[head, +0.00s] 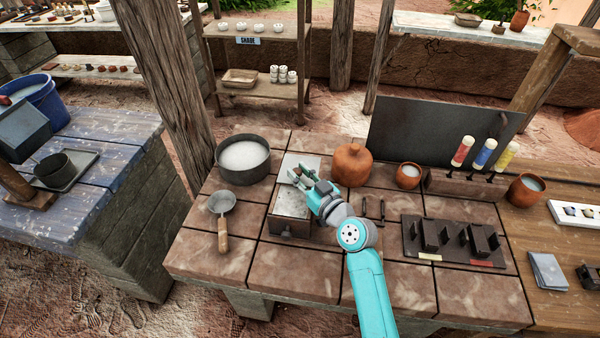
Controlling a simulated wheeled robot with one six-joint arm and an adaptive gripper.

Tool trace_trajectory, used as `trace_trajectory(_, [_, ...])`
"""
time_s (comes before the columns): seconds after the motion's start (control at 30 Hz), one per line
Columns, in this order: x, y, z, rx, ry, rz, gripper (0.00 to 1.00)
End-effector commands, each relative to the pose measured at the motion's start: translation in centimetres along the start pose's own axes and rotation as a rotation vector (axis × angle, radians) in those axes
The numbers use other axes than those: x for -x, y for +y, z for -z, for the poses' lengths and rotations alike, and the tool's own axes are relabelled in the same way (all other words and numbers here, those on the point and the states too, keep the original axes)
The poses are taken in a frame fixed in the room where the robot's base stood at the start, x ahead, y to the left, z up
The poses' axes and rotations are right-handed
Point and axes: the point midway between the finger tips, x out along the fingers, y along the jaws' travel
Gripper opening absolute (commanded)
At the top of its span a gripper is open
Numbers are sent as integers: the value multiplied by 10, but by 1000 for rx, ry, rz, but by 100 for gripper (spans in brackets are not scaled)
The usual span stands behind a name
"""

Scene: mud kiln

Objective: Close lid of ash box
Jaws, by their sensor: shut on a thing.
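The ash box (290,226) stands on the brown tiled table, with a small knob on its front. Its upper face looks pale grey. A pale grey plate, which looks like its lid (291,161), shows at the back of the box, behind my gripper. My gripper (299,177) reaches in from the right over the rear of the box. It is shut on the lid, though the contact is small and partly hidden by the fingers. My wrist hides part of the box's right side, and the exact angle of the lid is hard to tell.
A pot of white powder (243,158) and a ladle (222,215) lie left of the box. A round clay jar (351,165) stands close at right. Black metal molds (455,240) sit further right. Table tiles in front of the box are clear.

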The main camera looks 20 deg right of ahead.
Motion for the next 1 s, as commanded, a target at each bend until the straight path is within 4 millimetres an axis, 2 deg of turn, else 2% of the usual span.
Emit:
trace_trajectory(0.53, [70, -71, -2, -1, -3, 4, 0])
trace_trajectory(0.7, [78, -78, -1, -1, -2, 2, 0])
trace_trajectory(1.0, [79, -79, -1, -2, -3, 4, 0])
